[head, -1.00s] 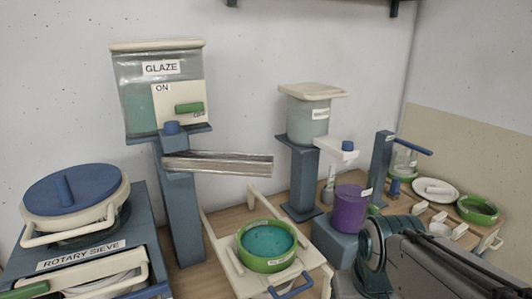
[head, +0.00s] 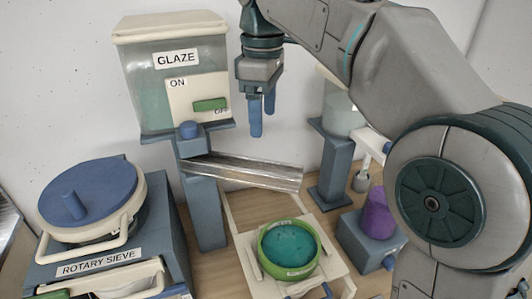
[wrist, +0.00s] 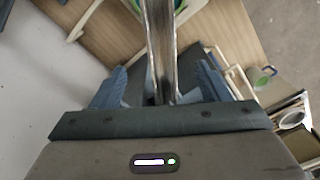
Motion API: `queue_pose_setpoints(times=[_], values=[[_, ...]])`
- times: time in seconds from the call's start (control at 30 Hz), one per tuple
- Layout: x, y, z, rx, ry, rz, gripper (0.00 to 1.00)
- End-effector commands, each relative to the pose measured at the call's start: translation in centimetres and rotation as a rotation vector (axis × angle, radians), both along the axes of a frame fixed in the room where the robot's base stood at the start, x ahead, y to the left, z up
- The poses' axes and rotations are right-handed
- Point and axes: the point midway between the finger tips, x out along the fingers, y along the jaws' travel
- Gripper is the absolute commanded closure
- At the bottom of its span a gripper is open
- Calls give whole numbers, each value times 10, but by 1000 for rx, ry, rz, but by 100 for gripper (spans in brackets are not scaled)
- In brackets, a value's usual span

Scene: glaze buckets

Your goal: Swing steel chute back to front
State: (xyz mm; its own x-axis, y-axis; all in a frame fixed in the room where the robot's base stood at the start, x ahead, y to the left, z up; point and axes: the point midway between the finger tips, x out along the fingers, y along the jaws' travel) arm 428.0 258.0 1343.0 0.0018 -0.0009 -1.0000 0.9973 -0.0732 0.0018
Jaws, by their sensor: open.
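The steel chute (head: 243,171) is a long shiny trough below the glaze tank (head: 178,90). In the head view it slopes down to the right from the blue knob on the tank's post, its free end above the back of the green bowl's stand. My gripper (head: 262,118) hangs pointing down above the chute's right half, open and apart from it. In the wrist view the chute (wrist: 160,45) runs up the picture between the two blue fingers of my gripper (wrist: 160,90). Its lower end is hidden behind the gripper body.
A green bowl of teal glaze (head: 289,247) sits on a cream stand under the chute. The rotary sieve (head: 92,205) stands at left. A purple container (head: 378,214) and a second post with a tank (head: 334,163) stand at right, partly behind my arm.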

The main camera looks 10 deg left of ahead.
Motion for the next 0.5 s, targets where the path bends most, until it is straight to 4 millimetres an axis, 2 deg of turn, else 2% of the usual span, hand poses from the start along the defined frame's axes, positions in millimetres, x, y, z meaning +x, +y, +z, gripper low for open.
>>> queue_pose_setpoints(times=[0.17,0.5], values=[[-1,3,-8,-2,5,18,31],[-1,2,-68,-3,6,13,31]])
